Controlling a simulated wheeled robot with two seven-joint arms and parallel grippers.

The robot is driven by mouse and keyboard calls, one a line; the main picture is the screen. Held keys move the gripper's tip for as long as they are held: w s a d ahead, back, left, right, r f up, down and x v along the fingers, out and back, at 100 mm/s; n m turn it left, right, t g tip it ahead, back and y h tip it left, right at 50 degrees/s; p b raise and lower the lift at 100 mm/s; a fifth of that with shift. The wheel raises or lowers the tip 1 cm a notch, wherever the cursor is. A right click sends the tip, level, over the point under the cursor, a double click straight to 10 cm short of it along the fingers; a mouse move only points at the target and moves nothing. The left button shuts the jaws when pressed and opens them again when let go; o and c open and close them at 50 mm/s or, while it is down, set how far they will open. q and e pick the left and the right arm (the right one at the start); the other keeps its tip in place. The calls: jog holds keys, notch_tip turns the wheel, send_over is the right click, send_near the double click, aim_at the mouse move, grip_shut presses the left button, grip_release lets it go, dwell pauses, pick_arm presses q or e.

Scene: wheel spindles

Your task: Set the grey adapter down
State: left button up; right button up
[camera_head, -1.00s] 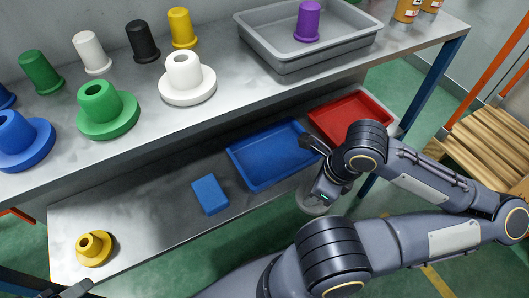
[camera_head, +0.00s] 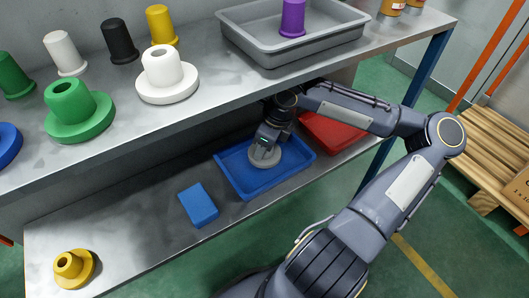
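The grey adapter (camera_head: 264,158) is in the middle of the camera_head view, with its round flange facing down, at the blue tray (camera_head: 237,184) on the lower shelf. My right gripper (camera_head: 267,147) is directly above the flange and appears closed around the adapter's upper part, which it hides. The flange overlaps the tray floor in the picture; I cannot tell whether it touches the floor. My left gripper is not in view.
A red tray (camera_head: 333,136) is right of the blue one, partly behind my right arm. A blue block (camera_head: 198,205) and a yellow adapter (camera_head: 74,267) lie left on the lower shelf. The upper shelf (camera_head: 200,108) overhangs closely, holding several adapters and a grey bin (camera_head: 268,60).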

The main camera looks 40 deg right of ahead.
notch_tip(320, 180, down, 3)
jog(key=shift+f+b, duration=0.1)
jog(key=shift+b, duration=0.5)
jog(key=shift+f, duration=0.1)
jog(key=o, duration=1.1)
jog(key=shift+o, duration=0.2)
